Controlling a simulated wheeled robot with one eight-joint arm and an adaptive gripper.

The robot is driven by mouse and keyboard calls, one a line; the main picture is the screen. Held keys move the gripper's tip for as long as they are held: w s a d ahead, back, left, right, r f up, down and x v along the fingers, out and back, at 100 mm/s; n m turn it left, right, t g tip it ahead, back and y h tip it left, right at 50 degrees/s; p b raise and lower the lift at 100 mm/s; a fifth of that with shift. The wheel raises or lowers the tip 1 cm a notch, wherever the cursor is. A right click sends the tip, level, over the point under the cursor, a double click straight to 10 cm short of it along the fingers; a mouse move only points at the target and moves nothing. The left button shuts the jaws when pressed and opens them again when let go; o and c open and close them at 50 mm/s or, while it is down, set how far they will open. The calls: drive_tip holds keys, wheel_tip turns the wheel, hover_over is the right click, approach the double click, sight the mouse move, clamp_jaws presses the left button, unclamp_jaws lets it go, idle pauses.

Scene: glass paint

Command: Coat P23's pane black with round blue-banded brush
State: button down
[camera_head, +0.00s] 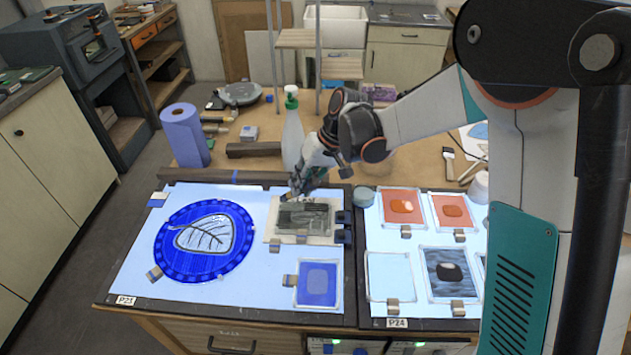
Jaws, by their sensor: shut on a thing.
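My gripper (308,182) is shut on a small, slender thing at the back edge of the left light panel (130,275); its handle is mostly hidden by the fingers, so I cannot clearly make out the brush or its blue band. Just in front and below lies a rectangular pane (303,218) with streaky dark grey-black paint, on a pale board (272,230). I cannot tell whether the bristles touch it. The P23 label (125,300) is on the panel's front left corner. A round blue pane with a leaf (180,262) and a small blue pane (319,283) share this panel.
A second light panel, labelled P24 (397,323), holds orange, clear and dark panes on the right. A white bottle with a green cap (292,130) stands close behind my gripper. A blue paper roll (185,135) stands at back left. A round jar (363,196) sits right of the gripper.

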drive_tip(key=shift+a, duration=0.25)
drive_tip(key=s+d+p, duration=0.2)
drive_tip(key=s+d, duration=0.3)
drive_tip(key=d, duration=0.7)
drive_tip(key=a+b, duration=0.2)
drive_tip(key=a, duration=0.7)
drive_tip(key=shift+f, duration=0.15)
drive_tip(key=shift+a+f+b, duration=0.1)
drive_tip(key=shift+f+b, duration=0.4)
drive_tip(key=shift+b, duration=0.45)
idle(0.6)
drive_tip(key=d, duration=0.9)
drive_tip(key=shift+s+b, duration=0.2)
drive_tip(key=shift+b, duration=0.25)
idle(0.8)
drive_tip(key=w+a+r, duration=0.1)
drive_tip(key=w+a, duration=0.4)
drive_tip(key=a, duration=0.1)
drive_tip(key=shift+a, duration=0.25)
idle(0.5)
